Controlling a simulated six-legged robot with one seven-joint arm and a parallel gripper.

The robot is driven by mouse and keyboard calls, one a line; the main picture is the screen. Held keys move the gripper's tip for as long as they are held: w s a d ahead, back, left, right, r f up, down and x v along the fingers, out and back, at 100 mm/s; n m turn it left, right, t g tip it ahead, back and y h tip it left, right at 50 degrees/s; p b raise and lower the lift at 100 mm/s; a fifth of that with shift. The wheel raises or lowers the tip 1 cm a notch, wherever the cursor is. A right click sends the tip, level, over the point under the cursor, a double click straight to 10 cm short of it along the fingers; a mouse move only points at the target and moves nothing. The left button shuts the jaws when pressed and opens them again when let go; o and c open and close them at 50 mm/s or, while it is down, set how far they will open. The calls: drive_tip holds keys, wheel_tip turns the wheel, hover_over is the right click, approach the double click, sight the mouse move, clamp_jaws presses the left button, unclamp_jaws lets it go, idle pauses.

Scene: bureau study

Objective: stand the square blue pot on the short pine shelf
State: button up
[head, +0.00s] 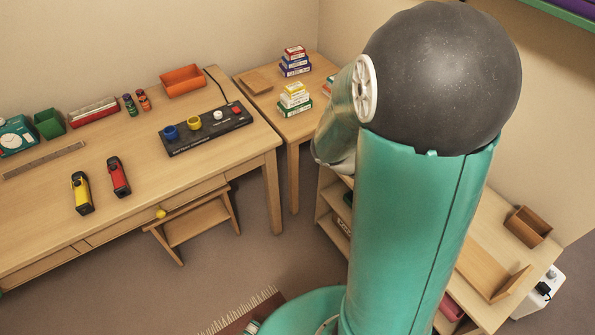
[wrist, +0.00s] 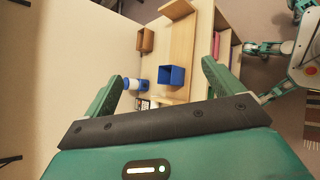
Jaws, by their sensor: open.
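The square blue pot (wrist: 165,83) shows in the wrist view, its open top facing me. It appears to stand upright on the pale pine top (wrist: 181,43) of a low shelf unit, apart from other objects. My gripper (wrist: 162,69) is open and empty, its two green fingers spread wide to either side of the pot in the picture. The gap in depth between them is hard to tell. In the head view my arm hides the pot and my gripper; the low pine unit (head: 497,236) shows partly at the right.
A brown box (wrist: 146,40), also in the head view (head: 527,226), stands on the unit. An upright wooden end piece (wrist: 177,9) is farther along. A cluttered desk (head: 130,165) stands at left.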

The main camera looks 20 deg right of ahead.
drive_tip(key=w+a+r+m+t+y, duration=0.1)
drive_tip(key=a+r+t+y, duration=0.3)
drive_tip(key=a, duration=0.8)
drive_tip(key=w+a+r+m+t+y, duration=0.1)
drive_tip(key=w+a+r+t+y, duration=0.1)
drive_tip(key=a+r+t+y, duration=0.3)
drive_tip(key=a+r+t, duration=0.3)
drive_tip(key=a+r, duration=0.2)
drive_tip(key=a, duration=0.2)
drive_tip(key=shift+a+r+y, duration=0.3)
drive_tip(key=shift+a, duration=0.1)
